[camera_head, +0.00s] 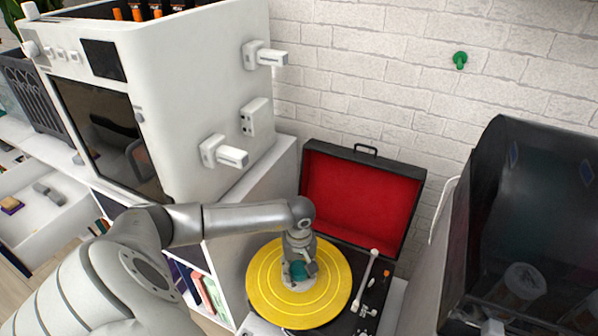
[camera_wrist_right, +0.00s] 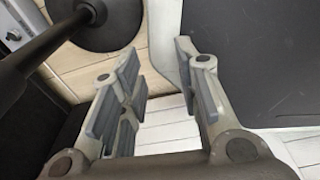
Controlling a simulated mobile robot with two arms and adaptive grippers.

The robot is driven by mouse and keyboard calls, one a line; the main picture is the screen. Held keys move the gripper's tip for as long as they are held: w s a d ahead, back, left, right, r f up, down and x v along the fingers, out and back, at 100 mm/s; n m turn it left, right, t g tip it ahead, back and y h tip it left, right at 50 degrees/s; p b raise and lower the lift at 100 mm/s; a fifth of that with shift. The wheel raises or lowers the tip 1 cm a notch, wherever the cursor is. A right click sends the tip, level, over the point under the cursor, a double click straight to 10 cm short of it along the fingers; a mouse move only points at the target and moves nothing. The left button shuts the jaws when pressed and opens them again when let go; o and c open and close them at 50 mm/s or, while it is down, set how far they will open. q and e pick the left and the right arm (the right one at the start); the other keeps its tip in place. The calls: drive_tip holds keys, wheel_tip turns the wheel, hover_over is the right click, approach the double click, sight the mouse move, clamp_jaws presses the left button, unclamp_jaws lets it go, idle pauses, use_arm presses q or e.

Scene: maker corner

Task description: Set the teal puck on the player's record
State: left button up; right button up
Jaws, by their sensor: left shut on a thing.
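The record player (camera_head: 372,290) is a black case with its red-lined lid open. A yellow record (camera_head: 265,278) lies on it. My left gripper (camera_head: 299,276) points down over the middle of the record, shut on the teal puck (camera_head: 299,270). The puck shows only in part between the fingers. It is at or just above the record; I cannot tell whether it touches. In the right wrist view my right gripper (camera_wrist_right: 160,100) is open with nothing between its fingers.
The tonearm (camera_head: 366,278) stands right of the record. A large white machine (camera_head: 195,80) is at the left and a dark glossy cabinet (camera_head: 535,220) at the right. An open drawer (camera_head: 45,215) is at the far left. A white brick wall is behind.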

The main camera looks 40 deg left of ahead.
sight(299, 268)
use_arm(q)
drive_tip(key=shift+f+b, duration=0.4)
drive_tip(key=shift+f, duration=0.05)
idle(0.3)
drive_tip(key=shift+f, duration=0.2)
drive_tip(key=o, duration=0.9)
drive_tip(key=shift+r+p, duration=1.15)
drive_tip(key=shift+r, duration=0.85)
drive_tip(key=shift+r+p, duration=1.2)
drive_tip(key=shift+r, duration=0.8)
drive_tip(key=shift+r+p, duration=0.9)
drive_tip(key=shift+r, duration=0.7)
